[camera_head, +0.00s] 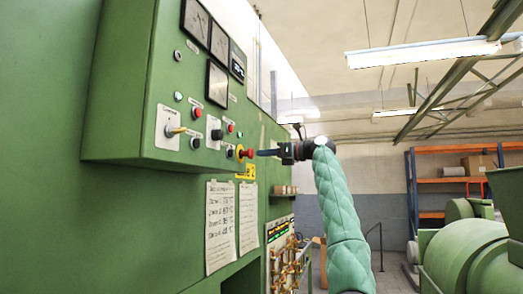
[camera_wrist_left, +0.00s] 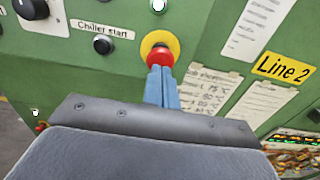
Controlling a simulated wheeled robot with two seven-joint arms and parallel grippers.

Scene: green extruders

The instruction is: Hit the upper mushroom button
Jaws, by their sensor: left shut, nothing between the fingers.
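A red mushroom button (camera_head: 249,153) on a yellow base sits low on the green control box in the head view. In the left wrist view the same red button (camera_wrist_left: 160,56) stands on a round yellow base near the top middle. My left gripper (camera_head: 262,153) points at the button from the right, its blue fingers closed together and empty. In the left wrist view the fingertips (camera_wrist_left: 160,70) meet the lower edge of the red cap; I cannot tell whether they touch it. My right gripper is in neither view.
The green control box (camera_head: 125,100) carries several small knobs, lamps and gauges. Paper sheets (camera_head: 220,225) hang below it. A yellow "Line 2" label (camera_wrist_left: 285,66) is right of the button. Green machinery (camera_head: 470,250) and an orange rack (camera_head: 455,150) stand at the right.

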